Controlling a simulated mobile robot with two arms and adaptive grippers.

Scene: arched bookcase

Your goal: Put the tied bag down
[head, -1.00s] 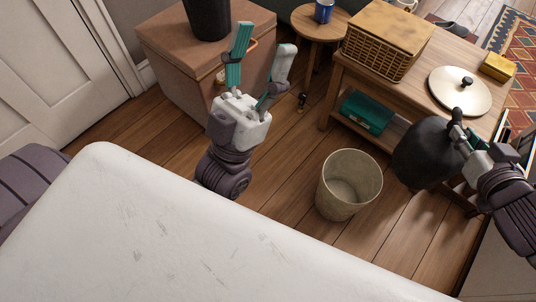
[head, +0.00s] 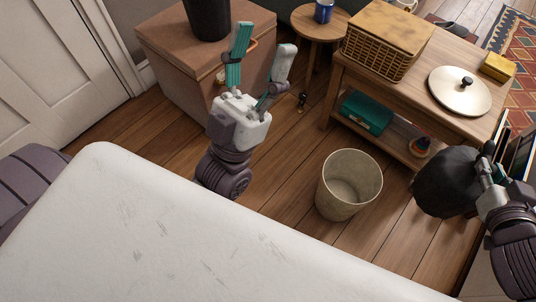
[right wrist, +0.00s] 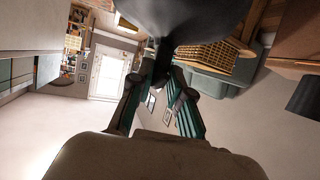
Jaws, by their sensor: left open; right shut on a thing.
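The tied bag (head: 444,182) is black and rounded. It hangs in the air at the right of the head view, to the right of the bin and in front of the wooden table. My right gripper (head: 486,166) is shut on its tied neck. In the right wrist view the dark bag (right wrist: 185,18) fills the top, its neck between the fingers of my right gripper (right wrist: 162,65). My left gripper (head: 266,52) is open and empty, raised near the brown chest.
An empty beige bin (head: 347,185) stands on the wooden floor (head: 285,185). A wooden table (head: 410,95) bears a wicker basket (head: 385,42), a round lid (head: 459,92) and a yellow box (head: 498,66). A green box (head: 366,113) is on its lower shelf. Floor around the bin is clear.

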